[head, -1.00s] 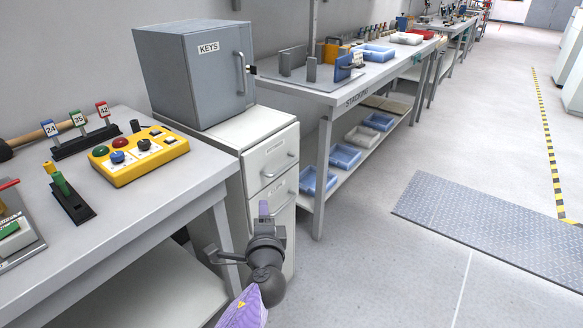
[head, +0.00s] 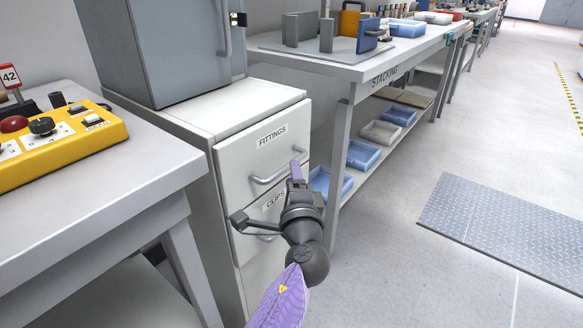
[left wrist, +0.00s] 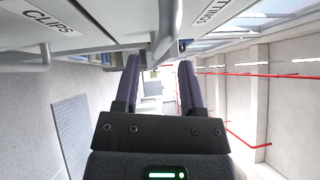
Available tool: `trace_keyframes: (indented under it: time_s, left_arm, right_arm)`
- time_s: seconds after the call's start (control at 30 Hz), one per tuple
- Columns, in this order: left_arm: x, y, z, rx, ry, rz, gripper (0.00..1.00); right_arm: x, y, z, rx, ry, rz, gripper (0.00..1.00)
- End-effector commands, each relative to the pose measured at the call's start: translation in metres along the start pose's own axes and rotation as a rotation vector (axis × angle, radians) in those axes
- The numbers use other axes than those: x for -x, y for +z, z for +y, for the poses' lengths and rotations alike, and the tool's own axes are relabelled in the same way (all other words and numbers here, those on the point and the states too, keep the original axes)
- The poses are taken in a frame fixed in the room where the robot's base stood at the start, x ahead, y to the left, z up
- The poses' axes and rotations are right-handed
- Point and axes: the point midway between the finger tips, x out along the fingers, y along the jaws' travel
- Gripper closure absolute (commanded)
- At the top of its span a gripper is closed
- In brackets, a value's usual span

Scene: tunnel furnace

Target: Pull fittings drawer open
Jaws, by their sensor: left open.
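The fittings drawer (head: 265,152) is the labelled upper drawer of the white cabinet and looks shut. Its grey bar handle (head: 268,181) runs across the front below the label. My left gripper (head: 296,170) is open and empty, with its fingers near the right end of this handle. In the head view one finger hides the other. In the left wrist view, the two fingers (left wrist: 158,75) stand apart, and the fittings handle (left wrist: 165,40) is just above the gap between them. I cannot tell whether they touch it. My right gripper is out of view.
The clips drawer (head: 273,207) is directly below, partly hidden by my gripper. A grey key cabinet (head: 165,50) stands on top. The stacking bench (head: 350,72) with blue trays (head: 362,155) is to the right, a workbench (head: 80,180) to the left.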

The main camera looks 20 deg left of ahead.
Motion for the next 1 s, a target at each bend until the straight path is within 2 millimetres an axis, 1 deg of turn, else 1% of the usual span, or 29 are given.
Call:
trace_keyframes:
  time_s: [0.03, 0.1, 0.2, 0.33, 0.57, 0.6, 0.77, 0.8, 0.83, 1.0]
  left_arm:
    - [-0.010, -0.001, 0.005, -0.001, 0.002, 0.000, 0.48]
    - [-0.023, -0.001, 0.005, 0.000, 0.002, 0.000, 0.48]
    - [-0.035, -0.001, 0.004, -0.002, 0.002, 0.001, 0.48]
    - [-0.043, 0.000, 0.002, 0.001, 0.003, 0.001, 0.48]
    - [-0.044, 0.000, 0.001, 0.001, 0.002, 0.001, 0.48]
    - [-0.044, 0.000, 0.001, 0.001, 0.002, 0.001, 0.56]
    - [-0.044, 0.000, 0.001, 0.001, 0.002, 0.001, 0.90]
    - [-0.044, 0.000, 0.001, 0.001, 0.002, 0.001, 0.99]
    - [-0.044, 0.000, 0.001, 0.001, 0.002, 0.001, 1.00]
    - [-0.044, 0.000, 0.001, 0.001, 0.003, 0.001, 1.00]
  right_arm:
    - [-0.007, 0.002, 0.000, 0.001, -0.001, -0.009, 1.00]
    - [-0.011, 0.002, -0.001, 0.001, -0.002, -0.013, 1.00]
    - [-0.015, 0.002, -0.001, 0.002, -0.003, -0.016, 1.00]
    - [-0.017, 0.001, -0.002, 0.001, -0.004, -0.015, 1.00]
    - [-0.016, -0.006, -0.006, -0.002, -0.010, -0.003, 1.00]
    - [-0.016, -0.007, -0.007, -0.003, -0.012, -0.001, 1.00]
    - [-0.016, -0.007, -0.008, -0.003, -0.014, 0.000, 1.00]
    - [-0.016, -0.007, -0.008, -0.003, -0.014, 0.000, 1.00]
    - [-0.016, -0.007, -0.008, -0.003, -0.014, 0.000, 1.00]
    - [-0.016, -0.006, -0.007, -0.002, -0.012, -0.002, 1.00]
